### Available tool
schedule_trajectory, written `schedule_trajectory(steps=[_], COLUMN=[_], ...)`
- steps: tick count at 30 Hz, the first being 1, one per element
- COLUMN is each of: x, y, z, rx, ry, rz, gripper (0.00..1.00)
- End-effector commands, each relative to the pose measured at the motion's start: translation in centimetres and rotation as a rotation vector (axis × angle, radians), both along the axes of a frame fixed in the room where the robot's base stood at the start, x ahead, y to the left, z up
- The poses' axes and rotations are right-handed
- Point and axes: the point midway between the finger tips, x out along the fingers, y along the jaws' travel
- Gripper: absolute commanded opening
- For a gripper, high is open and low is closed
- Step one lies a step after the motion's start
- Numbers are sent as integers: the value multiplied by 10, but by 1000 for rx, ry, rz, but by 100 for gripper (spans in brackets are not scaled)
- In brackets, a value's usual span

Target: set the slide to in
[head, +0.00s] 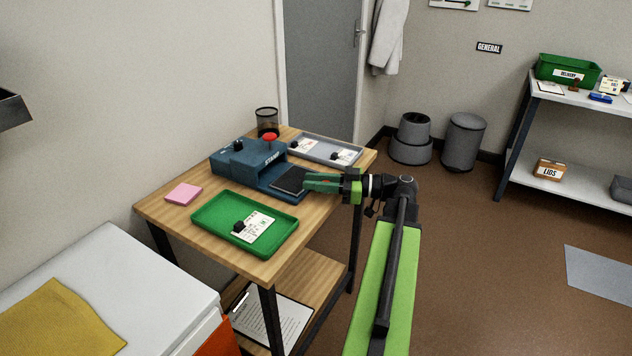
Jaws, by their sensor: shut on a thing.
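The blue stamp machine (238,160) stands on the wooden table, with "STAMP" on its side and a red knob (270,137) on top. Its dark slide (289,179) sticks out of the machine toward the right front, over the blue base. My gripper (308,181) reaches in from the right and is shut on the outer right edge of the slide. The fingers hide part of that edge.
A green tray (208,215) with a card and a black block is at the front of the table. A grey tray (322,158) with cards is behind. A pink pad (184,194) and a mesh cup (267,119) stand nearby.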

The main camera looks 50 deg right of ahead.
Motion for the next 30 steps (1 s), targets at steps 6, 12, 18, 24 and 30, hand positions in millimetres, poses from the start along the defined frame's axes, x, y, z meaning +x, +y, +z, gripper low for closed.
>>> schedule_trajectory(steps=[6,12,18,24,30], x=[-1,-1,-1,5,34], y=[-1,-1,-2,-1,6], z=[0,0,0,0,0], rx=[0,0,0,0,0], ry=[0,0,0,0,0], rz=[-2,-3,-4,-3,-3], gripper=[0,0,0,0,0])
